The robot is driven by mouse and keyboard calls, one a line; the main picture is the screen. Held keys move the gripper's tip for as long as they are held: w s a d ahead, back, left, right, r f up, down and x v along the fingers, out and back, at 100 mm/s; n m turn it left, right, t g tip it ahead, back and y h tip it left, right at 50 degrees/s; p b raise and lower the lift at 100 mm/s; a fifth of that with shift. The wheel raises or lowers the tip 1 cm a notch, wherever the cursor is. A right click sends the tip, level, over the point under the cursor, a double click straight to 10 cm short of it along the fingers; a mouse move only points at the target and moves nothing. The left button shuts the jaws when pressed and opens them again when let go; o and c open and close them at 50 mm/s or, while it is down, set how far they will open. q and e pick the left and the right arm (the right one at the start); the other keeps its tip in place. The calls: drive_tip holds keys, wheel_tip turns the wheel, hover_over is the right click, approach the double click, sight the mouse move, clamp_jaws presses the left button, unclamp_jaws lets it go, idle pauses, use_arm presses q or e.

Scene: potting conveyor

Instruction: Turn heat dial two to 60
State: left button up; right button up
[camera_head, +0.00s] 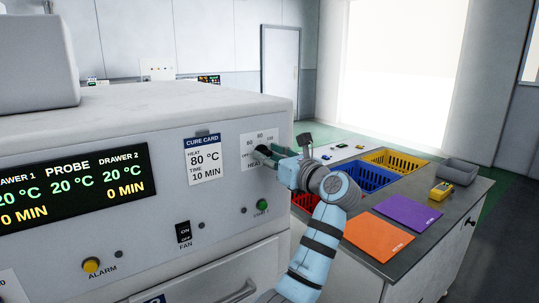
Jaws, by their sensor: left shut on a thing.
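The white heat dial plate (251,138) is on the front of the grey oven, to the right of the cure card. Its small temperature marks show around its top, with OFF at its left and HEAT below. My left gripper (265,153) reaches it from the right and is shut on the dial knob. The fingers hide most of the knob, so I cannot tell where its pointer stands. The dial's number is also covered. My right gripper is not in view.
The cure card (205,158) reads heat 80 °C, time 10 min. The display (75,187) shows 20 °C readings. A fan switch (183,232) and a green button (262,206) sit below. Colored baskets, including a blue one (368,177), stand on the counter behind my arm.

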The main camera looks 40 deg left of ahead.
use_arm(q)
drive_tip(key=m+p, duration=0.6)
drive_tip(key=p, duration=0.1)
drive_tip(key=shift+w+r, duration=0.1)
drive_tip(key=shift+r, duration=0.1)
drive_tip(key=shift+f+m+p, duration=0.2)
drive_tip(key=shift+m+p, duration=0.75)
drive_tip(key=shift+m, duration=0.15)
drive_tip(key=o, duration=1.2)
drive_tip(key=shift+c, duration=0.2)
drive_tip(key=v, duration=0.7)
drive_tip(key=shift+d, duration=0.35)
drive_tip(key=shift+a+f, duration=0.1)
drive_tip(key=shift+a, duration=0.05)
